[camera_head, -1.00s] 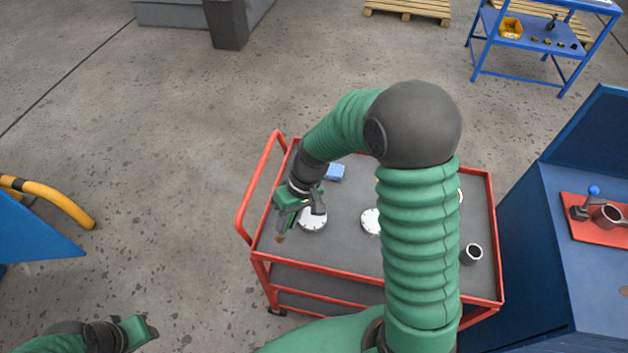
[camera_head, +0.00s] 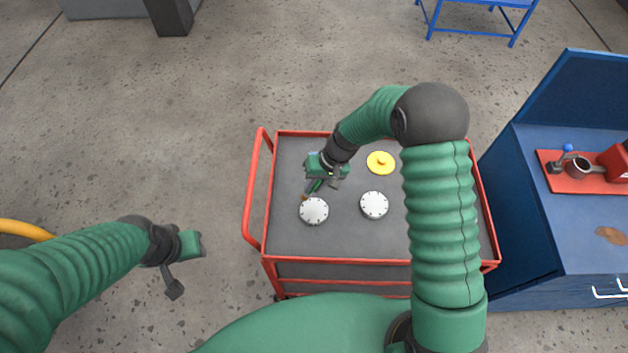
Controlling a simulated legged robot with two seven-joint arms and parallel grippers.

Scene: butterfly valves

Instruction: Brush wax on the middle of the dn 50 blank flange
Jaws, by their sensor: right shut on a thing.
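My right gripper (camera_head: 321,172) is over the cart, shut on a small brush (camera_head: 313,186) with a green handle. Its brown tip points down at the far edge of the left white disc-shaped flange (camera_head: 314,212); I cannot tell whether it touches. A second white flange (camera_head: 374,205) of similar size lies to its right. Both have small dark marks around the rim. I cannot read which is the dn 50 one. A wax container is not clearly in view. My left gripper (camera_head: 184,267) is open and empty, left of the cart.
The red-framed cart (camera_head: 335,247) has a grey top with a yellow round part (camera_head: 381,163) at the back. My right arm hides its right side. A blue bench (camera_head: 560,215) with a red plate (camera_head: 580,182) stands to the right.

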